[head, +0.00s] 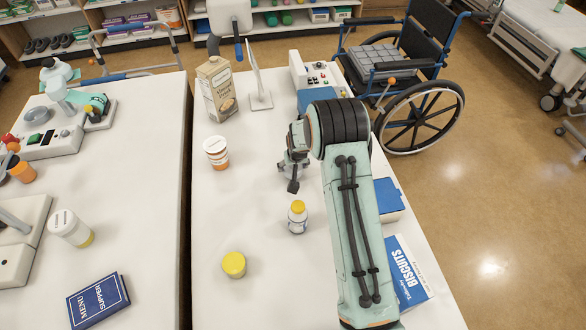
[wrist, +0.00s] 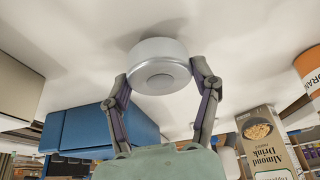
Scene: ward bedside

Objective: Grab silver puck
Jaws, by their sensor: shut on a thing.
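The silver puck (wrist: 159,66) is a short round metal disc with a ringed face, seen in the wrist view. My gripper (wrist: 160,84) has one finger on each side of it and is shut on it. The puck is close to the white tabletop, and a soft shadow lies beside it; I cannot tell whether it touches the surface. In the head view my gripper (head: 293,177) is low over the right-hand table, partly behind my arm. I cannot make out the puck there.
On the right-hand table (head: 205,285) stand an almond drink carton (head: 218,90), an orange-and-white tub (head: 217,153), a yellow-capped bottle (head: 297,217) and a yellow lid (head: 233,264). A biscuits box (head: 409,275) lies at the right edge. A wheelchair (head: 405,75) stands beyond.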

